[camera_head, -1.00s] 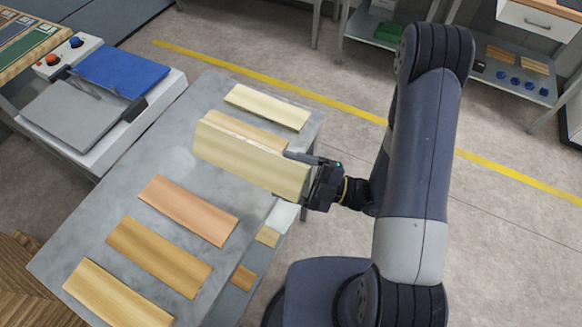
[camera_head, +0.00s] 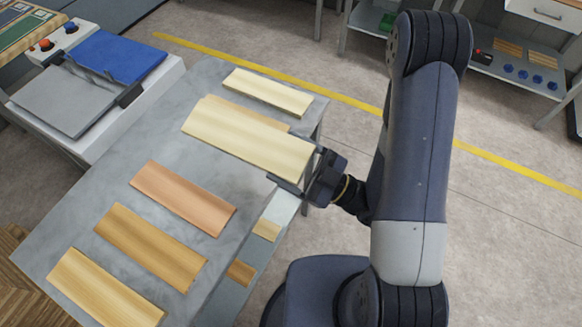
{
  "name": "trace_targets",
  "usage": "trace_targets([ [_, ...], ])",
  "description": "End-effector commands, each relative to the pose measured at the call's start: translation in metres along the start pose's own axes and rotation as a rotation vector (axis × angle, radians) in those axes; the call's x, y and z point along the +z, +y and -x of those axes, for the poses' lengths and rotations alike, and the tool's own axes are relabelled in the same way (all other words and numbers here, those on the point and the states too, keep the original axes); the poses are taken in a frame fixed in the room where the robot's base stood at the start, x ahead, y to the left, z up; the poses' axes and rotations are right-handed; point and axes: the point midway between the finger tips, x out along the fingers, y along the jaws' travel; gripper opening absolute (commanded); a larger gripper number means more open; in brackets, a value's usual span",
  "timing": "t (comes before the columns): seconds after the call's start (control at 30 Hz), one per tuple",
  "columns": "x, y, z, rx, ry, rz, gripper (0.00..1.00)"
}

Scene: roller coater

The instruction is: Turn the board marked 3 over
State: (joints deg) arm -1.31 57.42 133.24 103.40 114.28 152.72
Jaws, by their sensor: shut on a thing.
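My gripper (camera_head: 300,172) is shut on the right end of a pale wooden board (camera_head: 245,138). The board is held with its broad face up, over the far part of the grey table (camera_head: 165,135). It partly covers another light board (camera_head: 243,111) behind it. I cannot tell whether the held board touches the one below. No number is readable on any board, so I cannot tell which is marked 3.
A pale board (camera_head: 268,92) lies at the table's far end. A reddish board (camera_head: 183,197), a brown board (camera_head: 150,245) and a yellowish board (camera_head: 104,288) lie nearer. The roller coater (camera_head: 95,85) stands at the left.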

Motion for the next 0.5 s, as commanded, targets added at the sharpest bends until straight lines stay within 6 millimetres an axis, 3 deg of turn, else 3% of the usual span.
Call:
trace_targets([
  [0.23,0.0041,-0.0068,0.0045,0.015,0.008,-0.031,0.47],
  [0.5,0.0008,-0.0069,0.0032,0.085,0.001,-0.209,0.47],
])
